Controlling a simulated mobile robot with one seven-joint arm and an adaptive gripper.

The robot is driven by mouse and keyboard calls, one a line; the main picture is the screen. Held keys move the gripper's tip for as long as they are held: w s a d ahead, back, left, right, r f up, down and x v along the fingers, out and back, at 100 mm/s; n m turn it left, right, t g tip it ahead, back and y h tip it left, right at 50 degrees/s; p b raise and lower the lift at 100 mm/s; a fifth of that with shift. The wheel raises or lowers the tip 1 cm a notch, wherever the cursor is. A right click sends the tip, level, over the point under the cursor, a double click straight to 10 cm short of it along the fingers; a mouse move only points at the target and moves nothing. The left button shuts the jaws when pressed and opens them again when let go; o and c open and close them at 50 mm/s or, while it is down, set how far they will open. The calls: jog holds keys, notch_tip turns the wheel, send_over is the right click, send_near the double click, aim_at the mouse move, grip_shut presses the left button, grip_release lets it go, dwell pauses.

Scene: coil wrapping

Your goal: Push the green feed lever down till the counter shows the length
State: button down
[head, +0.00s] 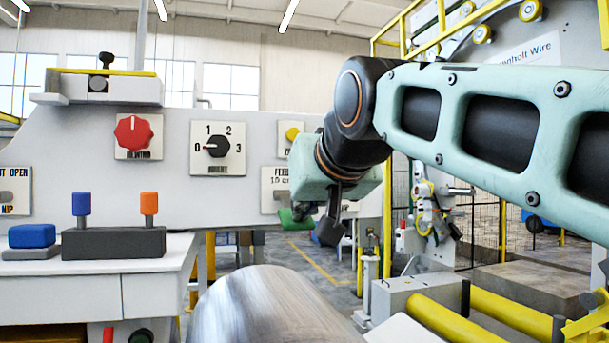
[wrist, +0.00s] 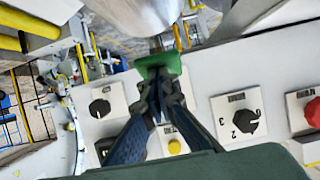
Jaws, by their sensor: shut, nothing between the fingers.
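The green feed lever (wrist: 158,64) shows in the wrist view as a wide green paddle just beyond my fingertips. In the head view part of its green end (head: 289,218) shows low beside the FEED plate (head: 273,188), to the left of my gripper. My gripper (wrist: 160,92) is shut with nothing between its fingers. Its tips overlap the near edge of the paddle in the wrist view; whether they touch it I cannot tell. In the head view my gripper (head: 333,228) points down, its tips right of the green. I see no readable counter.
A red knob (head: 133,133) and a black 0-to-3 selector (head: 217,146) are on the panel. A yellow button (head: 291,134) sits above the FEED plate. A metal coil (head: 275,308) lies below my gripper. Yellow rollers (head: 455,325) stand at the right.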

jog(key=shift+f, duration=0.35)
